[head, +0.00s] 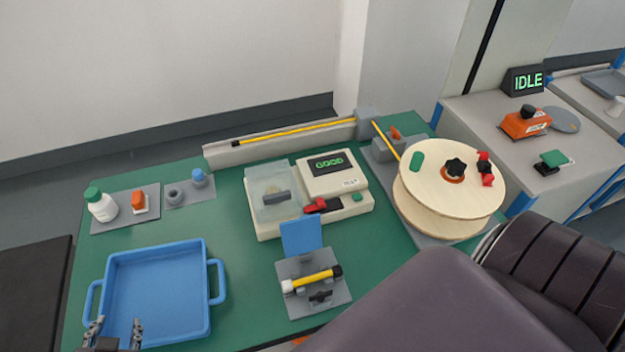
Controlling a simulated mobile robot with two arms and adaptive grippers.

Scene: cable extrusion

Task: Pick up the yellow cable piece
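A short yellow cable piece (313,279) lies across a small grey fixture (327,302) near the front middle of the green table. Its left end is white and its right end is black. A blue upright plate (299,237) stands just behind it. My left gripper (116,327) is at the bottom left, over the front of the blue tray and well to the left of the cable piece. Its two fingers are apart with nothing seen between them. My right gripper is not seen; my dark arm covers the lower right.
The blue tray (205,300) looks empty. A tester reading GOOD (331,178) stands behind the fixture. A long channel (215,155) with yellow cable runs along the back. A wooden spool (420,170) is at right. Bottles and small parts sit back left. Table between tray and fixture is clear.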

